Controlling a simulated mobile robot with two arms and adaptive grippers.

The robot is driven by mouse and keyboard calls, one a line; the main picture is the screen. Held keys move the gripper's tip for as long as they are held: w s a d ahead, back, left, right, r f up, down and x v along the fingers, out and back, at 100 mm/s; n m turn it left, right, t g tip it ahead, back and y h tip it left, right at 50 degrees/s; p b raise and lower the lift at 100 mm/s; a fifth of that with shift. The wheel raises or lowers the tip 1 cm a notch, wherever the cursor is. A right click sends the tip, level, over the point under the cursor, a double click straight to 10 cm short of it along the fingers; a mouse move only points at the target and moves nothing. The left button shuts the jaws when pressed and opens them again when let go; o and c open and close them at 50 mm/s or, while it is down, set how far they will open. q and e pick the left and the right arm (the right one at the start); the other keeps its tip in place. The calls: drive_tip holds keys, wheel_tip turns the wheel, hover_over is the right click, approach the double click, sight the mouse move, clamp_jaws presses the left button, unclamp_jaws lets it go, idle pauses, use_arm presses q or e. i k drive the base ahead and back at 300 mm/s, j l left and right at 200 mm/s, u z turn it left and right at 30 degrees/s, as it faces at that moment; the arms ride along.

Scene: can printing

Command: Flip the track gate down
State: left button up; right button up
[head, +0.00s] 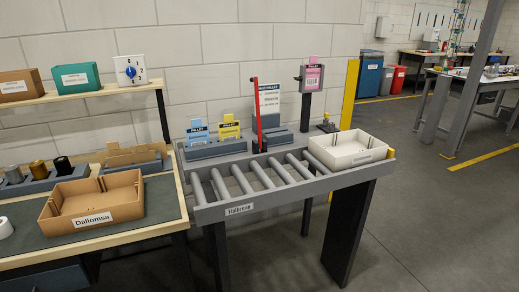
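The track gate appears to be the thin red bar (257,112) standing upright at the back edge of the grey roller track (222,212). It rises from a small dark mount behind the rollers. The track carries a front label reading "Halbrook". A white open tray (347,162) sits on the track's right end, to the right of the red bar. The rollers left of the tray are bare. Neither of my grippers is in view.
A workbench at left holds a cardboard box (92,219) labelled "Dallomsa" and several cans in a grey holder. Blue (198,134) and yellow (229,128) cards stand in a grey rack behind the track. A yellow post (349,95) stands behind the tray. Floor at right is clear.

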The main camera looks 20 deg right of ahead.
sight(255, 79)
drive_tip(key=i+u, duration=0.2)
drive_tip(key=i, duration=1.05)
